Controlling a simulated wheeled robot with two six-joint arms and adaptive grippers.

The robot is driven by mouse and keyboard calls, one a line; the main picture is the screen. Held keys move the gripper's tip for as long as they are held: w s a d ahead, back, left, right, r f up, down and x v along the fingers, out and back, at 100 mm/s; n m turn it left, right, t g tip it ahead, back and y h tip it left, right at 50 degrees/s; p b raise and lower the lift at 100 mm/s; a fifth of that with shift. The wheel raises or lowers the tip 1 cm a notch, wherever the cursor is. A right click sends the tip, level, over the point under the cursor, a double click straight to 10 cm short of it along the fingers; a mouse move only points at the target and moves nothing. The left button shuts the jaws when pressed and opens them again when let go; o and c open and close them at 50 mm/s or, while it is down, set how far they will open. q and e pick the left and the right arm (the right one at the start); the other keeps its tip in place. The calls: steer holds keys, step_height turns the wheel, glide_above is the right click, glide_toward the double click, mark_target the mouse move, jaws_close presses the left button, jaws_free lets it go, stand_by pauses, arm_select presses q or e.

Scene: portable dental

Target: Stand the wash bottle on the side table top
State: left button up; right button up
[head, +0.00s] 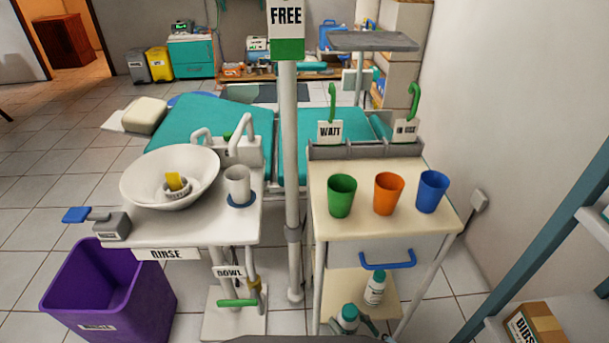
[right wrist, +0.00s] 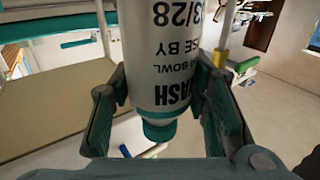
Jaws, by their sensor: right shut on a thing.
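The side table top (head: 400,226) is beige and holds a green, an orange and a blue cup in a row. The wash bottle (right wrist: 160,55), white with dark lettering and a teal cap, is between the fingers of my right gripper (right wrist: 165,110), which is shut on it. My left gripper is not in view.
A blue drawer handle (head: 388,262) sticks out under the top. Signs and a grey rack (head: 365,150) line the back edge. The white pole (head: 291,180) stands left. The top's front strip is clear.

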steer(key=shift+w+d+r, duration=0.1)
steer(key=shift+d+r, duration=0.05)
steer(key=shift+r, duration=0.35)
steer(key=s+a+r+n+g+y, duration=0.1)
steer(key=s+r, duration=0.1)
steer(key=r, duration=1.3)
steer(key=s+a+r+n+g+y, duration=0.1)
steer(key=a+r+n+g+y, duration=0.1)
steer(key=r, duration=1.4)
steer(key=shift+s+r+g, duration=0.15)
steer(key=shift+s+g, duration=0.15)
steer(key=shift+s, duration=0.1)
